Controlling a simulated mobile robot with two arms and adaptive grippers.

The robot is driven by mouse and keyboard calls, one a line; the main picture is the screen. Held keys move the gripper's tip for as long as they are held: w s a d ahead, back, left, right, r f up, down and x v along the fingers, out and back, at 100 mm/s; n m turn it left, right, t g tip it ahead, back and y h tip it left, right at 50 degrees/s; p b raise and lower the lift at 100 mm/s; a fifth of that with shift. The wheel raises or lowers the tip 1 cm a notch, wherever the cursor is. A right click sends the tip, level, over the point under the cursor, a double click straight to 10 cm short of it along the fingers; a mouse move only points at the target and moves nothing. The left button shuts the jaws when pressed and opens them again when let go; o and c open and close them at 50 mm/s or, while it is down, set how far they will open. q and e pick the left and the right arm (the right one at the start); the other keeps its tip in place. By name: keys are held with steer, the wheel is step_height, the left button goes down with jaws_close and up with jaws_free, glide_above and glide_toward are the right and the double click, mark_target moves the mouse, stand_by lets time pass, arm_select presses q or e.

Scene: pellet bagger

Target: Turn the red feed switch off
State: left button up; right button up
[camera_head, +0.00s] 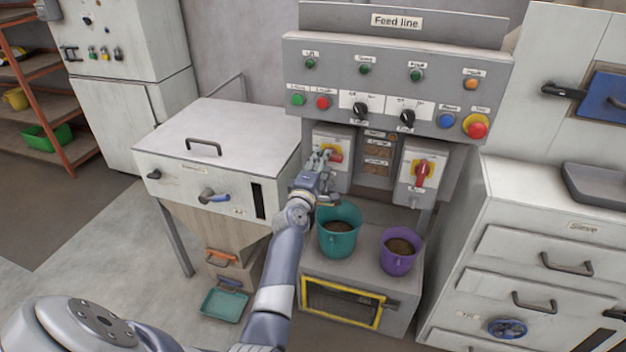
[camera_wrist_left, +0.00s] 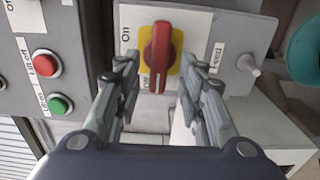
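The red feed switch (camera_wrist_left: 158,58) is a rotary handle on a yellow plate, on a white box under the control panel. In the left wrist view, an "On" label sits to its left, and its handle lies along the picture's vertical. In the head view, this switch (camera_head: 333,156) is partly covered by my left gripper (camera_head: 323,164), and its handle looks roughly sideways. My left gripper, seen in the left wrist view (camera_wrist_left: 158,68), is open, with one finger on each side of the handle and gaps between. My right gripper is not in view.
A second red switch (camera_head: 423,171), handle upright, is on the box to the right. Teal (camera_head: 340,243) and purple (camera_head: 399,262) buckets of pellets stand below. The panel (camera_head: 390,95) with buttons and knobs overhangs above. A white hopper (camera_head: 215,145) stands left.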

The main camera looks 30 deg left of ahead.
arm_select(q)
steer(key=v, duration=1)
steer(key=shift+s, duration=0.1)
steer(key=s+d+f+m+g+h, duration=0.15)
steer(key=d+f+m, duration=0.3)
steer(key=f, duration=0.75)
steer(key=s+d+f+m+g+h, duration=0.1)
steer(key=d+f+m+g+h, duration=0.3)
steer(key=f, duration=0.8)
steer(key=s+d+f+m+g, duration=0.1)
steer(key=s+d+f+m, duration=0.15)
steer(key=s+f, duration=0.35)
steer(key=s+d+f+m+g, duration=0.2)
steer(key=s+d+f, duration=0.25)
steer(key=f, duration=0.45)
steer(key=s+d+f+m+g, duration=0.1)
steer(key=s+f+m+g, duration=0.1)
steer(key=s+f, duration=0.5)
steer(key=s+d+f+m+g, duration=0.1)
steer(key=s+f+m, duration=0.25)
steer(key=s, duration=0.55)
steer(key=s+a+f+m+g, duration=0.1)
steer(key=s+f, duration=0.3)
steer(key=s, duration=0.7)
steer(key=s+a+f+m+g, duration=0.1)
steer(key=s+f+m+g, duration=0.3)
steer(key=s, duration=0.8)
steer(key=shift+s+f, duration=0.2)
steer(key=shift+s, duration=0.1)
